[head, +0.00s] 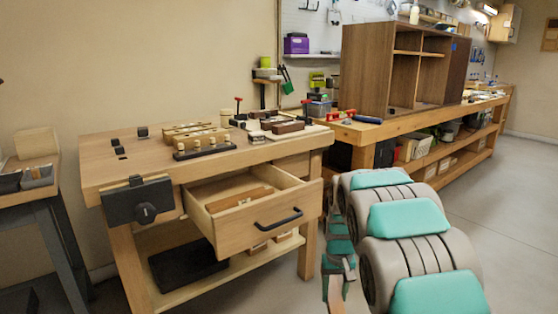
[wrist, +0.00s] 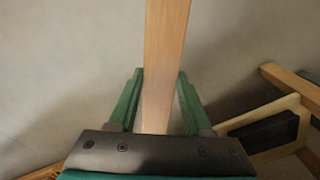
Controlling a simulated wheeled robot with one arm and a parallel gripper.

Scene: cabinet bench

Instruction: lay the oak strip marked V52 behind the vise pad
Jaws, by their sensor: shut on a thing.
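My gripper (wrist: 160,74) is shut on a long, light brown wooden strip (wrist: 166,35) that runs up out of the wrist view. No marking is readable on it, so I cannot tell whether it is V52. In the head view my gripper (head: 338,268) hangs low, right of the bench's open drawer, and the strip's end (head: 336,294) shows below it. A dark vise (head: 138,202) is fixed to the bench's front left corner. I cannot make out a separate vise pad.
The open drawer (head: 262,222) juts from the bench (head: 140,160) and holds wooden pieces. Blocks and tools crowd the back and right of the benchtop; its front left is clear. A black tray (head: 188,262) lies on the lower shelf. A brown cabinet (head: 375,65) stands on the right bench.

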